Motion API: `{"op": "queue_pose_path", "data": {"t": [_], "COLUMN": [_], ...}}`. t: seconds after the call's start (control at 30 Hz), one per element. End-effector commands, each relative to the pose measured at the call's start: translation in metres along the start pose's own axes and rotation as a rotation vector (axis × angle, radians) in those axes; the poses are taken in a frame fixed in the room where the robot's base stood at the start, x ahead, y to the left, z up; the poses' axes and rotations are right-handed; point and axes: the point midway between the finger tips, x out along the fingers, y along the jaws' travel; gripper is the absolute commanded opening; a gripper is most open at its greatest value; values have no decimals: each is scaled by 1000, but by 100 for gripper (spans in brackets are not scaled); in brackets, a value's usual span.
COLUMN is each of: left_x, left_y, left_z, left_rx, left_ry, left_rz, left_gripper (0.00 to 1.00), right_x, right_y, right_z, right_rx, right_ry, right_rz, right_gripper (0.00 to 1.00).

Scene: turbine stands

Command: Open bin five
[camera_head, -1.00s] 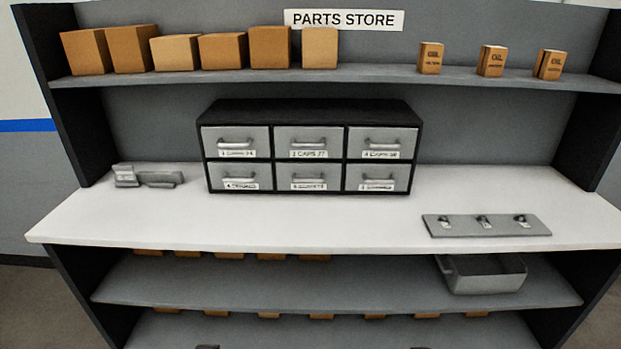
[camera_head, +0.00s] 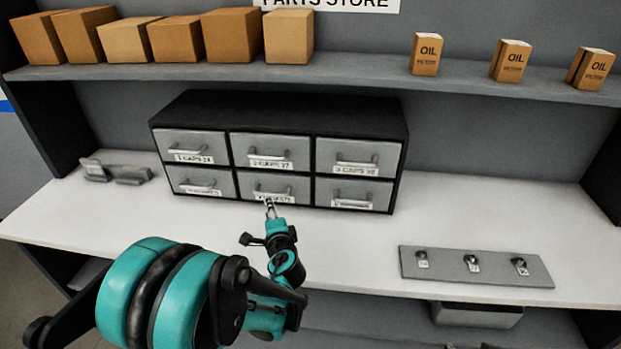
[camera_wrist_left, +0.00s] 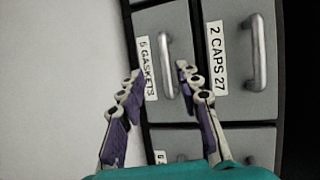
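The black cabinet (camera_head: 280,112) stands on the white counter with two rows of grey drawers, all shut. Bin five (camera_head: 286,183) is the bottom middle drawer; its lower part is partly hidden by my gripper in the head view. In the left wrist view its label reads "5 GASKETS" and its bar handle (camera_wrist_left: 169,65) shows upright. My left gripper (camera_head: 270,207) is in front of this drawer. In the wrist view its fingers (camera_wrist_left: 158,72) are apart, with the handle appearing between the tips, nearer the right finger. I cannot tell whether they touch it. My right gripper is not in view.
Drawer two (camera_wrist_left: 234,60) lies directly above bin five. A grey plate (camera_head: 478,267) with three small tagged fittings lies on the counter at right. A grey bracket (camera_head: 115,174) lies at left. Cardboard boxes (camera_head: 234,35) and oil boxes (camera_head: 511,61) stand on the upper shelf.

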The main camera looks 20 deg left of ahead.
Motion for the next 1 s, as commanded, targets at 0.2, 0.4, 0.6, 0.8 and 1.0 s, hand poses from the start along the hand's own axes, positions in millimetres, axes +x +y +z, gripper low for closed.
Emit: {"op": "queue_pose_path", "data": {"t": [0.2,0.4,0.6,0.8,1.0], "left_x": [15,48,75,84,83], "left_y": [-1,-1,-2,-4,-4], "left_z": [-1,0,-1,-1,-1], "left_rx": [58,55,55,54,54], "left_ry": [-2,-3,-1,-1,0], "left_rz": [-32,-31,-31,-30,-30], "left_gripper": [34,34,34,34,32], "right_x": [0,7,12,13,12], "right_y": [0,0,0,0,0], "right_z": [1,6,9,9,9], "right_rx": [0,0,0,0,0], "right_ry": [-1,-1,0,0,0], "right_rz": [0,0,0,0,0], "right_gripper": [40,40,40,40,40]}}
